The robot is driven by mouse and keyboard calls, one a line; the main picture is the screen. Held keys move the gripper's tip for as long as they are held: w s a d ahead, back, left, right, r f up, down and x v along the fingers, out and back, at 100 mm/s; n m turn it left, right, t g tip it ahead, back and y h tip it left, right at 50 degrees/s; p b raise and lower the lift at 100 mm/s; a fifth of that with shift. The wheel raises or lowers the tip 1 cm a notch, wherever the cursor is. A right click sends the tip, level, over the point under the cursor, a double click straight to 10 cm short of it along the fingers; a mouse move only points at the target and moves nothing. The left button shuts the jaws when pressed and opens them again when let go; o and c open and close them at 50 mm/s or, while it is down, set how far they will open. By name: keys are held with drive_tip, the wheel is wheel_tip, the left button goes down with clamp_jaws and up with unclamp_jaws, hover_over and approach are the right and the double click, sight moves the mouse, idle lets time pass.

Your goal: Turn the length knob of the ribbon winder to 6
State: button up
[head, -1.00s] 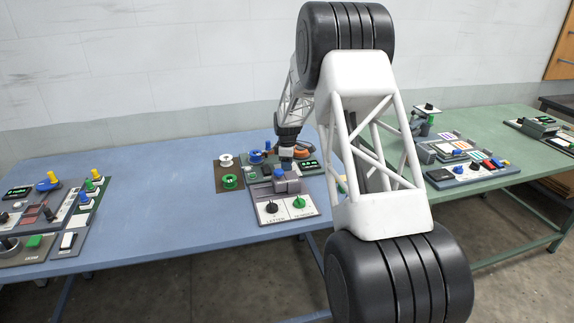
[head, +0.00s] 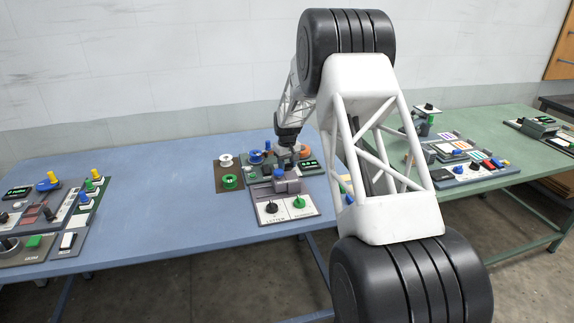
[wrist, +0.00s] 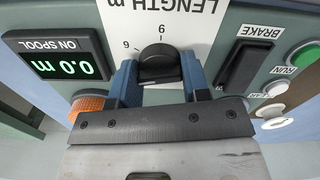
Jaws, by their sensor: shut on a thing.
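The knob's pointer is not clear. A display (wrist: 60,55) marked "ON SPOOL" shows 0.0 m. In the head view my gripper (head: 285,158) is at the back of the blue table.
A black brake slider (wrist: 243,65), a green run button (wrist: 304,57) and pale buttons lie right of the knob. An orange spool (wrist: 90,103) is close by my gripper. A letter-and-number device (head: 285,208) stands in front. The blue table's left middle (head: 150,190) is clear.

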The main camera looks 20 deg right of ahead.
drive_tip(key=m, duration=0.4)
drive_tip(key=shift+m, duration=2.2)
drive_tip(key=o, duration=0.9)
drive_tip(key=shift+o, duration=0.2)
drive_tip(key=shift+r, duration=0.15)
wheel_tip(320, 180, up, 7)
drive_tip(key=shift+r, duration=0.25)
